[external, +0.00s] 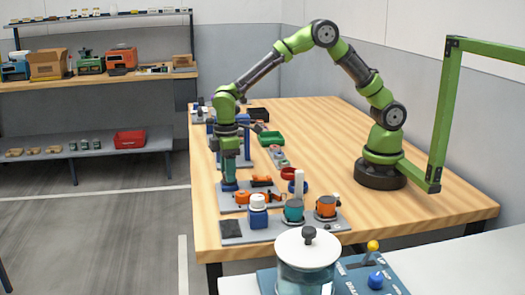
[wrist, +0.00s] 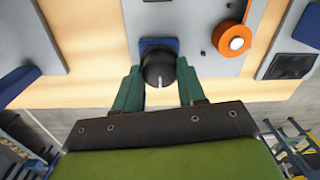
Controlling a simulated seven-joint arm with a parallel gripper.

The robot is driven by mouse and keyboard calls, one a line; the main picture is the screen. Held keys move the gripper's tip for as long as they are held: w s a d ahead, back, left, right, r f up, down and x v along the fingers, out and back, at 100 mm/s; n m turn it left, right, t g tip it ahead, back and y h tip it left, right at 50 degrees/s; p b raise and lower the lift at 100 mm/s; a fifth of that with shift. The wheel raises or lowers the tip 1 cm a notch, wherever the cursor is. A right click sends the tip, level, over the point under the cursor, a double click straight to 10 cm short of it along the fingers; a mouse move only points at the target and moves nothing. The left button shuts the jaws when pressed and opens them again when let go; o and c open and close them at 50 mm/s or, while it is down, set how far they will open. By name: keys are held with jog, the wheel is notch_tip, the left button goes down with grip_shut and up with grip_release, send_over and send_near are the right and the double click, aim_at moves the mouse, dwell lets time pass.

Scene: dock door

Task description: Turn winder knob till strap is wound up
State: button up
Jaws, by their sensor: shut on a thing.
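The winder knob (wrist: 157,67) is black and round with a white mark pointing toward my gripper's palm in the wrist view. It stands on a blue base (wrist: 150,44) on a grey plate (wrist: 195,62). My gripper (wrist: 160,79) has its green fingers on either side of the knob, shut on it. An orange spool (wrist: 234,41) with a pale centre sits right of the knob, and an orange strap (wrist: 246,12) runs from it toward the top edge. In the external view my gripper (external: 229,176) points down at the plate's left end; the knob is mostly hidden there.
The table's (external: 325,130) middle is clear.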

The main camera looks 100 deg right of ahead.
jog(key=m, duration=1.2)
jog(key=shift+d+m, duration=0.1)
jog(key=shift+m, duration=0.2)
dwell(0.4)
jog(key=o, duration=1.1)
jog(key=shift+c, duration=0.2)
notch_tip(320, 180, up, 17)
jog(key=shift+s+d, duration=0.15)
jog(key=shift+s, duration=0.1)
